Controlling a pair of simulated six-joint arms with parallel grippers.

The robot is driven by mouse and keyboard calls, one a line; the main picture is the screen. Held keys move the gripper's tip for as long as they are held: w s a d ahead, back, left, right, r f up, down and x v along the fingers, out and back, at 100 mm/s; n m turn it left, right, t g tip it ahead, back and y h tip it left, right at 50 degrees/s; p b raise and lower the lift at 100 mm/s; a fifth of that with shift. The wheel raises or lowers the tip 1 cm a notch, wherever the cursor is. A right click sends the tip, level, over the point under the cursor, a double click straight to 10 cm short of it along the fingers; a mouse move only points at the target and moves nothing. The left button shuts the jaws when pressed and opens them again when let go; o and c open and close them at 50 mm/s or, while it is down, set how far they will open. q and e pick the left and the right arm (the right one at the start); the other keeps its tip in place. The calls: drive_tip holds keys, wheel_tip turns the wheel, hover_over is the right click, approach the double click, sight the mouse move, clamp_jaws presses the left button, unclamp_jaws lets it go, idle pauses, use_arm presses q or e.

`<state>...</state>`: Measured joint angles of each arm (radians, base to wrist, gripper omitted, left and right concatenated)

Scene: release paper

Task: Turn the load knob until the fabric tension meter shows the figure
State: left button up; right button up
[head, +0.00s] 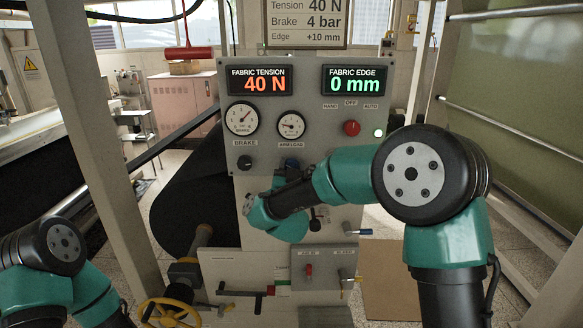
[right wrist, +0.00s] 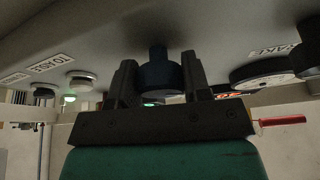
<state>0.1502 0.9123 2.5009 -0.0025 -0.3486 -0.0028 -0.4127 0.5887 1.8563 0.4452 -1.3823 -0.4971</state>
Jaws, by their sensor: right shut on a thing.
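The blue load knob (head: 291,163) sits on the grey panel under the small gauge marked ARM LOAD (head: 291,125). My right gripper (head: 288,172) is at the knob, partly hidden by its own wrist. In the right wrist view the dark blue knob (right wrist: 160,76) stands between the two black fingers of the right gripper (right wrist: 158,74), which is shut on it. The fabric tension meter (head: 260,81) shows 40 N in orange. The sign (head: 307,22) above reads Tension 40 N, Brake 4 bar, Edge +10 mm. Only links of my left arm show; its gripper is out of view.
The fabric edge meter (head: 354,80) shows 0 mm in green. A yellow handwheel (head: 170,313) is below left.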

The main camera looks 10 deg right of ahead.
drive_tip(key=o, duration=0.9)
drive_tip(key=shift+o, duration=0.2)
drive_tip(key=shift+s, duration=0.1)
drive_tip(key=v, duration=1.7)
drive_tip(key=shift+s+a+f, duration=0.1)
drive_tip(key=shift+f, duration=0.05)
drive_tip(key=w+d+f+n+g+y, duration=0.1)
drive_tip(key=d+f+n+g+y, duration=0.25)
drive_tip(key=f, duration=0.95)
drive_tip(key=d+f+g+y, duration=0.35)
drive_tip(key=f+g, duration=0.25)
drive_tip(key=f, duration=0.7)
drive_tip(key=s+d+f+g+y, duration=0.1)
drive_tip(key=s+d+f+g, duration=0.2)
drive_tip(key=s+f, duration=0.6)
drive_tip(key=s+d+f+g+y, duration=0.1)
drive_tip(key=s+d+f+g, duration=0.2)
drive_tip(key=s+f+g, duration=0.5)
wheel_tip(320, 180, down, 2)
drive_tip(key=s, duration=0.3)
